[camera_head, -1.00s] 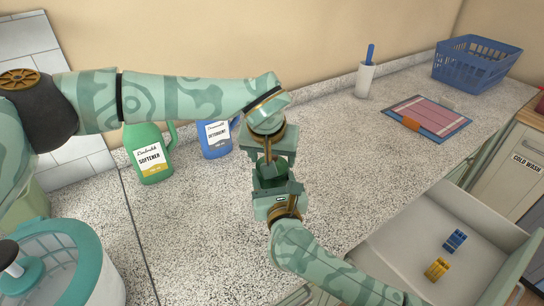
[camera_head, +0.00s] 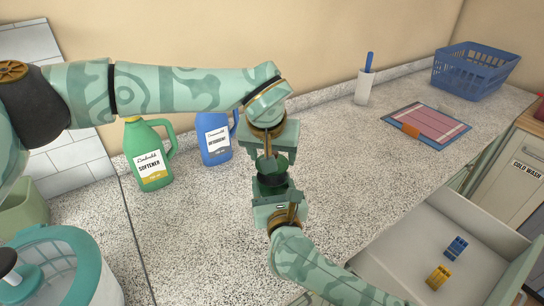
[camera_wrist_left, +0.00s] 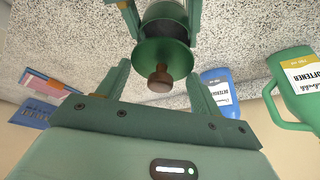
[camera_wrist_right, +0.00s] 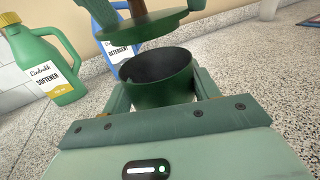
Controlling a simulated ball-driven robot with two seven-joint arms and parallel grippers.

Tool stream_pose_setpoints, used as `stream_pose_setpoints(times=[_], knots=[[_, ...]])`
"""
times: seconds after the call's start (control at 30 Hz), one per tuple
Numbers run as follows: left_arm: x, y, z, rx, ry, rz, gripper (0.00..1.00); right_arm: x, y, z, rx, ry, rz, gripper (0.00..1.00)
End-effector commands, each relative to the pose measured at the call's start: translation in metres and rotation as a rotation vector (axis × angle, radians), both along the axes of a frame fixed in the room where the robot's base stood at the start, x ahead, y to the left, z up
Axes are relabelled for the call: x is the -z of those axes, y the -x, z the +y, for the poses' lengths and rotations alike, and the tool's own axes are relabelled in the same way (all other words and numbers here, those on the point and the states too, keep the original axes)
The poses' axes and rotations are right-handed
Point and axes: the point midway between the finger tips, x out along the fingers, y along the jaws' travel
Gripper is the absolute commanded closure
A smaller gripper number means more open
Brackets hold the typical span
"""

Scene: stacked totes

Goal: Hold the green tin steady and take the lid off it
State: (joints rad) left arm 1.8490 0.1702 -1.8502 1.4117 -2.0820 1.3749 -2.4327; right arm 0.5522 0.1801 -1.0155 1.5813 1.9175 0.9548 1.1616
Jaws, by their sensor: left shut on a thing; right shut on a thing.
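The green tin (camera_wrist_right: 160,92) is upright with its dark open mouth showing in the right wrist view. My right gripper (camera_head: 272,188) is shut around the tin's sides. The lid (camera_wrist_right: 165,22), a flat green disc with a brown knob (camera_wrist_left: 160,78), is apart from the tin and just above its mouth. My left gripper (camera_head: 268,160) points down from above and is shut on the lid, one finger on each side of the disc in the left wrist view. In the head view the fingers hide most of the lid and tin.
A green softener bottle (camera_head: 150,155) and a blue detergent bottle (camera_head: 214,140) stand behind to the left. A pink board (camera_head: 430,122), a white cup (camera_head: 363,88) and a blue basket (camera_head: 475,70) are at the right. An open drawer (camera_head: 400,265) lies front right.

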Motion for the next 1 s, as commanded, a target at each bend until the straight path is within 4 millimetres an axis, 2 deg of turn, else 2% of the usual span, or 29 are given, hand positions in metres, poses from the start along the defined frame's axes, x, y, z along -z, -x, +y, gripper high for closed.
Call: stream_pose_setpoints(times=[0.1,0.2,0.4,0.43,0.5,0.83,1.0], knots=[[-0.019,-0.001,0.000,-0.001,0.000,-0.004,0.62,0.000,0.000,0.000,0.000,0.000,0.000,0.81],[-0.029,0.000,0.000,0.000,-0.001,-0.002,0.62,0.000,0.000,0.000,0.000,0.000,0.000,0.81],[-0.030,0.000,0.000,0.000,0.000,0.000,0.62,0.000,0.000,0.000,0.000,0.000,0.000,0.81],[-0.030,0.000,0.000,0.000,0.000,-0.001,0.62,0.000,0.000,0.000,0.000,0.000,0.000,0.32],[-0.030,0.000,0.000,0.000,0.000,-0.001,0.62,0.000,0.000,0.000,0.000,0.000,0.000,0.15],[-0.031,0.000,0.000,0.000,0.000,-0.002,0.62,0.000,0.004,-0.001,0.000,0.000,0.000,0.15],[-0.039,0.001,0.000,0.000,0.000,-0.005,0.62,-0.001,0.031,-0.006,-0.001,-0.002,0.002,0.15]])
